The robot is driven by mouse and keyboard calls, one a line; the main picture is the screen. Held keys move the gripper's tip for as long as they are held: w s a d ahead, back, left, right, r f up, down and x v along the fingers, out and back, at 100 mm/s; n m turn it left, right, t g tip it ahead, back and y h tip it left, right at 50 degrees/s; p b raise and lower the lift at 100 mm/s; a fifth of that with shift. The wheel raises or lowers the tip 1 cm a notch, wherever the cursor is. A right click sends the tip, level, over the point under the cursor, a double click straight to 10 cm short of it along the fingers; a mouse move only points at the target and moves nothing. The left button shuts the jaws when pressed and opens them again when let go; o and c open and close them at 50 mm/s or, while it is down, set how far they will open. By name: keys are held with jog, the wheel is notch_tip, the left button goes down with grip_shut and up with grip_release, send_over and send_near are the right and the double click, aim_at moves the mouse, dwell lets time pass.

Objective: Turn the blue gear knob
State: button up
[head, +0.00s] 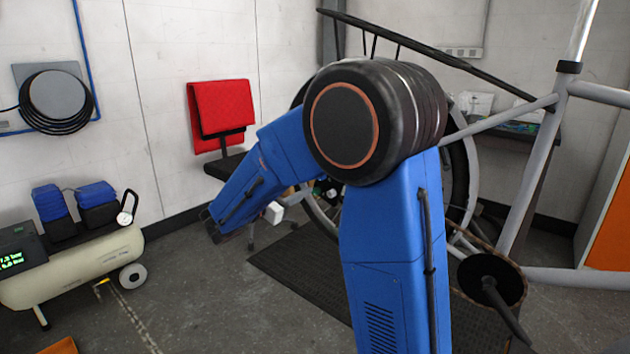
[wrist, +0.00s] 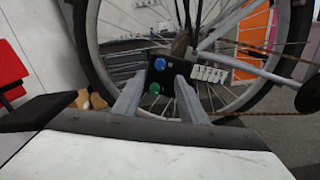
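The blue gear knob (wrist: 160,63) is a small round knob on the upper part of a dark box (wrist: 167,76) in front of the bike wheel, in the wrist view. A green knob (wrist: 154,88) sits below it on the same box. My gripper (wrist: 160,78) is open, its two grey fingers apart with nothing between them. The box shows beyond the fingertips, in the gap between them; the fingers look clear of the blue knob. In the head view my blue arm hides most of this area, and I cannot make out the knob there.
A row of small white parts (wrist: 208,74) is right of the box. The bike frame (head: 520,190) and pedal crank (head: 491,280) stand at the right. A red chair (head: 221,112) stands behind my arm. A compressor (head: 75,268) is at the left, with open floor (head: 200,300) between.

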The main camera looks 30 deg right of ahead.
jog(key=x, duration=0.9)
grip_shut()
